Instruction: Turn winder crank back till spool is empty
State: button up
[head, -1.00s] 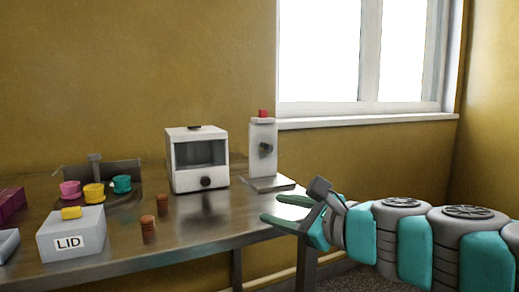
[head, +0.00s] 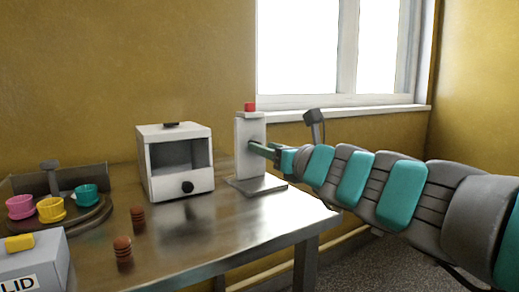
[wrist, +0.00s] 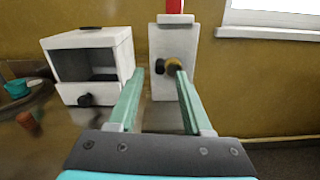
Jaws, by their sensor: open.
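The winder looks to be the white upright post (head: 243,140) with a red top, standing on a flat grey base plate (head: 258,185) near the table's right end. I cannot tell which is the crank or whether a spool holds anything. My gripper (head: 262,150) is at the post's front. In the wrist view my gripper (wrist: 160,73) is open, its two green fingers to either side of the knob, with nothing visibly held.
A white box with an open front and black knob (head: 178,165) stands left of the post. Two brown stacks (head: 123,252), coloured cups (head: 51,209) on a round tray and a grey LID box (head: 35,270) are farther left. The front right tabletop (head: 275,228) is clear.

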jog(key=shift+x, duration=1.35)
grip_shut()
